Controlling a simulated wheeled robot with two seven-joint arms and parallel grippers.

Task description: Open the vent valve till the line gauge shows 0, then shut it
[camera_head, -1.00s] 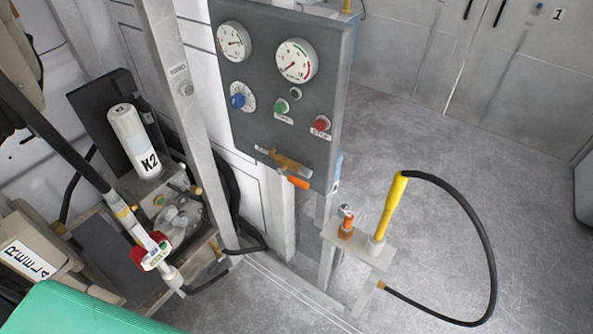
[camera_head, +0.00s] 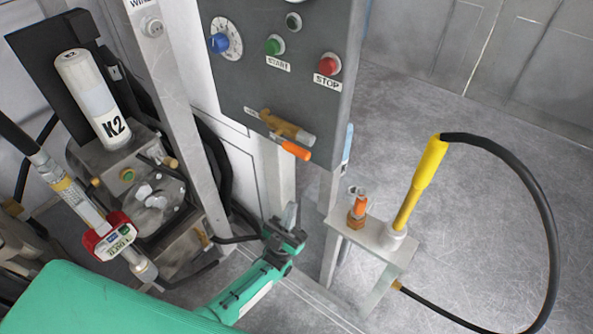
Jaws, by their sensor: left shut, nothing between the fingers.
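The grey control panel (camera_head: 235,85) stands upright at the upper middle. A brass valve (camera_head: 285,125) with an orange lever (camera_head: 295,151) sticks out low on it. The gauges are almost wholly cut off at the top, so no needle can be read. My left gripper (camera_head: 290,214), on its green arm, is shut and empty, below the orange lever and apart from it. My right gripper is not in view.
A blue knob (camera_head: 219,43), green START button (camera_head: 273,46) and red STOP button (camera_head: 328,66) sit above the valve. A bracket (camera_head: 352,228) right of my gripper holds a yellow handle (camera_head: 419,185) with a black hose. A K2 cylinder (camera_head: 92,100) stands left.

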